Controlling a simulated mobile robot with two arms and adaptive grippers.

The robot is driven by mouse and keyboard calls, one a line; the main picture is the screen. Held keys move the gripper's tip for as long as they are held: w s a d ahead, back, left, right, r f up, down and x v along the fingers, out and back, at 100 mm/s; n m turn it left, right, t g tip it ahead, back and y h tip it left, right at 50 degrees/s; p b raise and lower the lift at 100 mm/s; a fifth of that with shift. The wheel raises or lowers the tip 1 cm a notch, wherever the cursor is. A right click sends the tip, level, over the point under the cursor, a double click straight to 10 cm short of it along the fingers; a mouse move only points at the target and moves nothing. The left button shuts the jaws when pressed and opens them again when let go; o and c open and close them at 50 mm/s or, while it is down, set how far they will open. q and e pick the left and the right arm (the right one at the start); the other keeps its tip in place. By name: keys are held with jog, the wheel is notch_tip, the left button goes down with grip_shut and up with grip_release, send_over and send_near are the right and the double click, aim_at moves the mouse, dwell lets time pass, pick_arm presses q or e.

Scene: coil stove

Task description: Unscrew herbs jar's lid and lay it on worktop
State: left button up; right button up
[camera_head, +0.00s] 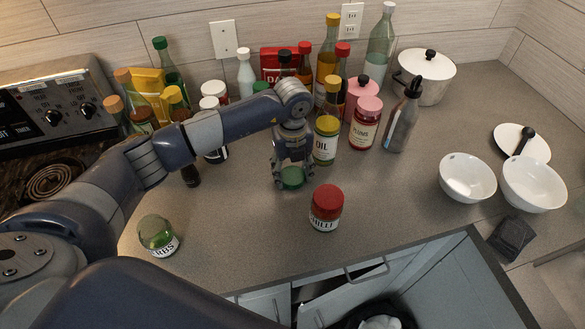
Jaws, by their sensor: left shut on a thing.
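The herbs jar (158,238) is a small greenish glass jar with a white label, standing on the worktop (245,235) at the front left. No lid shows on it, and its label text is hard to read. My left gripper (292,176) points down near the middle of the worktop, to the right of and behind the jar. It is shut on a round green lid (292,179). The lid is at or just above the worktop; I cannot tell whether it touches. My right gripper is not in view.
A red-lidded jar (326,208) stands just right and in front of the lid. The oil jar (326,142) and plums jar (365,125) stand behind right. Bottles crowd the wall. White bowls (467,178) are at right. The worktop between herbs jar and lid is clear.

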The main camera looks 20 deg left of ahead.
pick_arm(q)
jog(key=shift+f, duration=0.15)
jog(key=o, duration=1.1)
jog(key=shift+o, duration=0.2)
